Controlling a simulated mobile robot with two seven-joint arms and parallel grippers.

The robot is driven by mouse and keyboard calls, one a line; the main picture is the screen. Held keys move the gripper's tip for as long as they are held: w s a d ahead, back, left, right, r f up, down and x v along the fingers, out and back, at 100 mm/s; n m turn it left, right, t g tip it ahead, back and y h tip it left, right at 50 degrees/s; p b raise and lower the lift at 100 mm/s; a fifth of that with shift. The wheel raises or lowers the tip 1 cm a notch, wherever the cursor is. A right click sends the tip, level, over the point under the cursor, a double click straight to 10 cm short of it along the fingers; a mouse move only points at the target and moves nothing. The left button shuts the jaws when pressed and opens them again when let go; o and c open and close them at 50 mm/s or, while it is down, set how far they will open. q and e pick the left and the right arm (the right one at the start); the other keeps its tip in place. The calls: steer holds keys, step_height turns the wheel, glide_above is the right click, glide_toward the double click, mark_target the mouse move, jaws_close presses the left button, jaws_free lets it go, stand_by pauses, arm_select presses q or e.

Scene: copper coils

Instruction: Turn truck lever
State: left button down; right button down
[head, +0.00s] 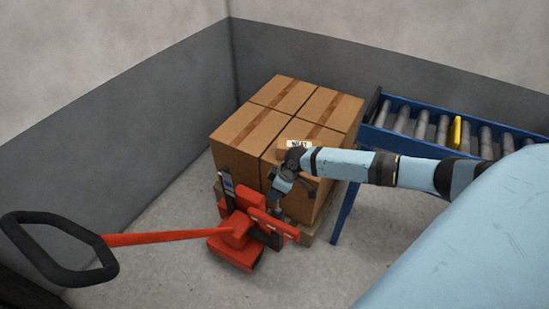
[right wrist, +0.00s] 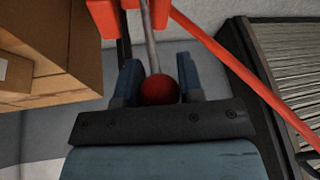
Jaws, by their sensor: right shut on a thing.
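The red pallet truck (head: 238,232) stands on the floor in front of the stacked boxes, its red tow bar reaching left to a black loop handle (head: 60,250). My right gripper (head: 274,203) is down at the truck's right side. In the right wrist view, the lever is a grey rod (right wrist: 150,40) ending in a dark red ball knob (right wrist: 158,91). The knob sits between the two blue fingers of my right gripper (right wrist: 158,80), which is shut on it. In the head view the knob is hidden or too small to make out. My left gripper is not in view.
Several cardboard boxes (head: 240,128) sit on a wooden pallet behind the truck, close to my right forearm. A blue roller conveyor (head: 400,143) stands at the right. Grey walls close off the back and left. The floor (head: 165,265) left of the truck is clear below the tow bar.

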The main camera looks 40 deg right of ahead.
steer(key=c, duration=0.8)
jaws_free()
steer(key=shift+o, duration=0.2)
arm_select(q)
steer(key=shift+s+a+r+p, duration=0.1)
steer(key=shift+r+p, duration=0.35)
steer(key=shift+p, duration=0.7)
arm_select(e)
steer(key=v, duration=1.4)
steer(key=shift+s+a+f, duration=0.1)
